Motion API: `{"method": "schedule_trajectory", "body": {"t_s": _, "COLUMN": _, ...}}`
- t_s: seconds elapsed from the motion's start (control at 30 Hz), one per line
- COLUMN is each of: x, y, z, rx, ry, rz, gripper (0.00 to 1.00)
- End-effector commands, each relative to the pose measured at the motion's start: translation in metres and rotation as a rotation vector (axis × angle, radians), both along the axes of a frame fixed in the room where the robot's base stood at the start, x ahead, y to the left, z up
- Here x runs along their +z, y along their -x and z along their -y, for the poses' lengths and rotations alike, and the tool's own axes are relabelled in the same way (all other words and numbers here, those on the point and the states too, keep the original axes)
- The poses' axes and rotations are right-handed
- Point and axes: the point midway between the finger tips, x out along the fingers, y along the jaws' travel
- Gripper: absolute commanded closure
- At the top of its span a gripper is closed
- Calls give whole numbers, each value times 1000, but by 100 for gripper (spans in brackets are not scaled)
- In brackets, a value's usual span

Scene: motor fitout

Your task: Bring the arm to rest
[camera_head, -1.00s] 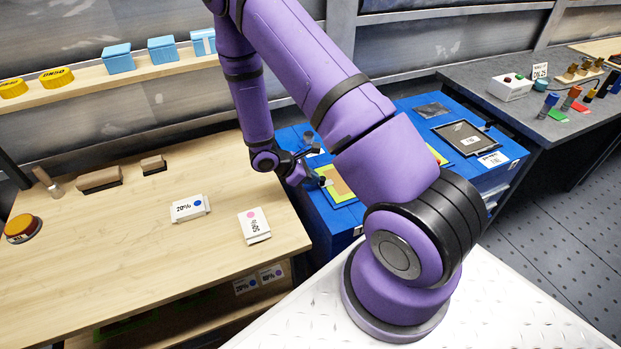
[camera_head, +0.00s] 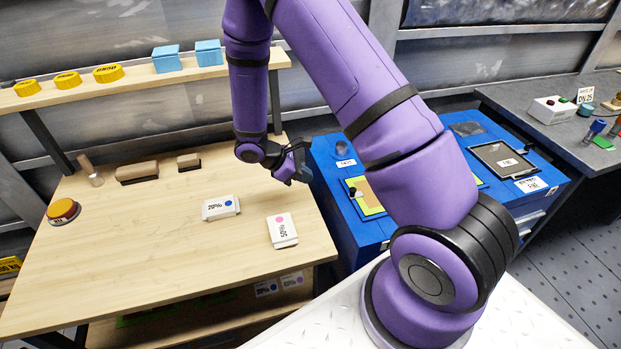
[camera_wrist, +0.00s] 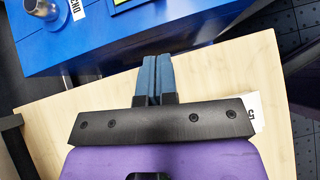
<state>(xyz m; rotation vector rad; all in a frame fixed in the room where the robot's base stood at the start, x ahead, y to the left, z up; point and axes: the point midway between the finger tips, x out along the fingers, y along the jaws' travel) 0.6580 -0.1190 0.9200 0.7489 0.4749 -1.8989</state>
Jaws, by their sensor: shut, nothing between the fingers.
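My purple arm crosses the head view from the base at the lower right up and over to the left. My gripper (camera_head: 300,168) hangs over the right edge of the wooden workbench (camera_head: 150,255), beside the blue cabinet. In the wrist view my gripper (camera_wrist: 158,75) points toward the blue cabinet, its two blue-grey fingers together and empty. The wooden bench top also shows below the fingers in the wrist view (camera_wrist: 50,120).
White boxes (camera_head: 221,207) and (camera_head: 282,231) lie on the bench. The blue cabinet (camera_head: 340,235) carries a dark-framed tray (camera_head: 500,160). A shelf (camera_head: 130,82) holds yellow and blue items.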

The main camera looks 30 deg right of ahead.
Motion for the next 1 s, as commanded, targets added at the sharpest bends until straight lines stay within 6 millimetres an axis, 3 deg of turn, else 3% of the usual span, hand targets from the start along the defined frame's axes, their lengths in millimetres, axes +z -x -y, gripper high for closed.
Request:
{"method": "schedule_trajectory", "body": {"t_s": 0.57, "x": 5, "y": -1, "z": 0, "rx": -7, "ry": -1, "rz": 11, "gripper": 100}}
{"method": "schedule_trajectory", "body": {"t_s": 0.67, "x": 21, "y": -2, "z": -1, "rx": -35, "ry": -10, "rz": 46, "gripper": 100}}
{"method": "schedule_trajectory", "body": {"t_s": 1.0, "x": 126, "y": 7, "z": -5, "rx": -229, "ry": -79, "rz": 271, "gripper": 100}}
